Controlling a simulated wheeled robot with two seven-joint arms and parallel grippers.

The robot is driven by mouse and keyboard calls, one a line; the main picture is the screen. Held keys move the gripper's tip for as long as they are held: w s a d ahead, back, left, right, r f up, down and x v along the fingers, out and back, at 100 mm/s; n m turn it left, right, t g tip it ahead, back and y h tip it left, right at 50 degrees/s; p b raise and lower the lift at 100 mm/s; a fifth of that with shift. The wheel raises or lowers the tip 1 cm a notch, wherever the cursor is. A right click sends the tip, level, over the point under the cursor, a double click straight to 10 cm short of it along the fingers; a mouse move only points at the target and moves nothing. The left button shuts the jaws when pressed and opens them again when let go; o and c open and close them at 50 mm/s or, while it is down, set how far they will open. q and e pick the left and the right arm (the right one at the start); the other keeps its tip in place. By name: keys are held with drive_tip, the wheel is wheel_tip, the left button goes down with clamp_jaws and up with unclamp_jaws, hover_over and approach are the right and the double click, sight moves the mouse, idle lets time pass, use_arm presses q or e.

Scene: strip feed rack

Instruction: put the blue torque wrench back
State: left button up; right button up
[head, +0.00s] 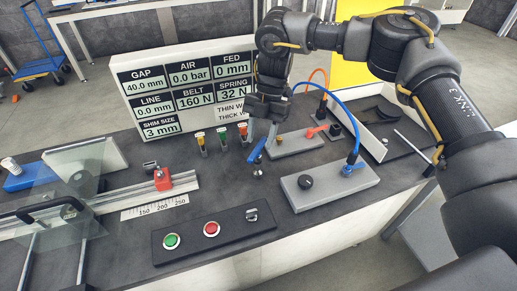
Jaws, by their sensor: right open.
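A blue-handled tool (257,150), which looks like the blue torque wrench, is tilted over the dark bench top in the middle of the head view. Small metal parts show at its lower end. My right gripper (267,118) is open, pointing down just above and beside the blue handle. I cannot tell whether its fingers touch the handle. My left gripper is not in view.
A display board (185,90) stands behind. A button panel (190,238) is in front. A rail with a red clamp (163,179) and a clear guard are at left.

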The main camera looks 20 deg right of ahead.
drive_tip(key=v, duration=0.8)
drive_tip(key=shift+a, duration=0.1)
